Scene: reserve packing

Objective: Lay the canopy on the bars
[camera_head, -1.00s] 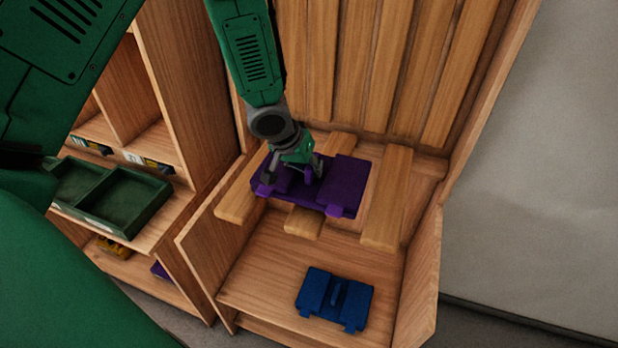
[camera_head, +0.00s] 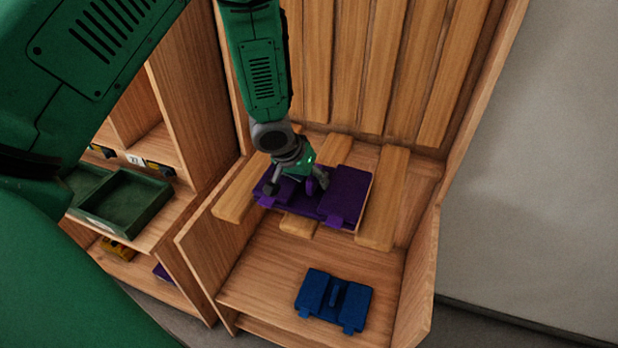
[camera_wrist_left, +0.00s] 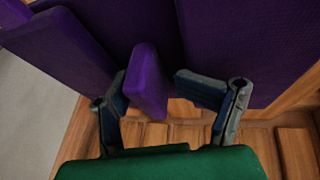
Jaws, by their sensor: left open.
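The purple canopy (camera_head: 345,190) lies across the wooden bars (camera_head: 384,205) in the head view; it looks roughly level. Whether it touches every bar is hard to tell. My left gripper (camera_head: 298,187) is at the canopy's upright handle, with its jaws open. In the left wrist view the purple handle (camera_wrist_left: 148,82) stands between the two spread fingers (camera_wrist_left: 165,95), and the canopy panels (camera_wrist_left: 235,50) fill the area beyond. The left fingers partly hide the canopy's left half in the head view. My right gripper is not in view.
Slatted wood (camera_head: 390,70) rises behind the bars. A dark green divided tray (camera_head: 125,205) sits on the left shelf. Wooden side walls (camera_head: 425,275) bound the box.

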